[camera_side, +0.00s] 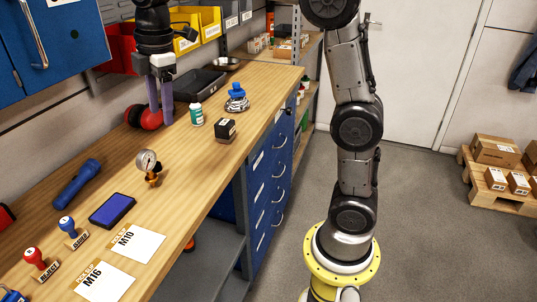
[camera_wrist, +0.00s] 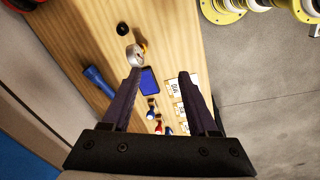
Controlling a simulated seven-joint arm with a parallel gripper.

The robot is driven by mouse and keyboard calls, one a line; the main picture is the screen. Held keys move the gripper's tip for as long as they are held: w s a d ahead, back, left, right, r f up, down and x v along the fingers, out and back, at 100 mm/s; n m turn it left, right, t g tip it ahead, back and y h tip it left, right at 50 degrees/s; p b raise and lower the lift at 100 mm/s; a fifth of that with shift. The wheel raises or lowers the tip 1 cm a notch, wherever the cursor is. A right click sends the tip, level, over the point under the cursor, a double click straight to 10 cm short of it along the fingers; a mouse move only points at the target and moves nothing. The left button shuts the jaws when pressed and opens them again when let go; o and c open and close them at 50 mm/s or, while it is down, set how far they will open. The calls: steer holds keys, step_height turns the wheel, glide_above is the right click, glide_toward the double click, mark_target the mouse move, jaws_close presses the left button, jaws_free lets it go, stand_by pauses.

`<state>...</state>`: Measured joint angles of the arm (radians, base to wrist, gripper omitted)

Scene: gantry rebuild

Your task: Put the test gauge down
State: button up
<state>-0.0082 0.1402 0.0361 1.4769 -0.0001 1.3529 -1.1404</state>
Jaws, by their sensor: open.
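The test gauge (camera_side: 148,163), a round white dial on a brass fitting, stands upright on the wooden bench (camera_side: 215,150). Nothing holds it. In the wrist view the gauge (camera_wrist: 134,55) shows just beyond the left fingertip, partly overlapped by it. My gripper (camera_side: 161,118) points down over the back part of the bench, beyond the gauge and apart from it. Its two fingers are parted with nothing between them; they also show in the wrist view (camera_wrist: 160,73).
Red ear defenders (camera_side: 148,118) lie beside my fingers. A green-white bottle (camera_side: 196,114), black box (camera_side: 225,130) and blue-topped item (camera_side: 236,97) stand to the right. A blue flashlight (camera_side: 77,184), ink pad (camera_side: 112,210), stamps and M10 card (camera_side: 136,245) lie nearer.

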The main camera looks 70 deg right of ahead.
steer(key=s+f+m+t, duration=0.1)
steer(key=s+m, duration=0.3)
steer(key=s, duration=0.4)
steer(key=s+f+m+t, duration=0.1)
steer(key=s+f+m, duration=0.3)
steer(key=s, duration=0.4)
steer(key=s+f+m+t, duration=0.2)
steer(key=s+m, duration=0.3)
steer(key=s, duration=0.3)
steer(key=shift+s+d+f, duration=0.15)
steer(key=shift+s+f, duration=0.05)
steer(key=shift+f, duration=0.05)
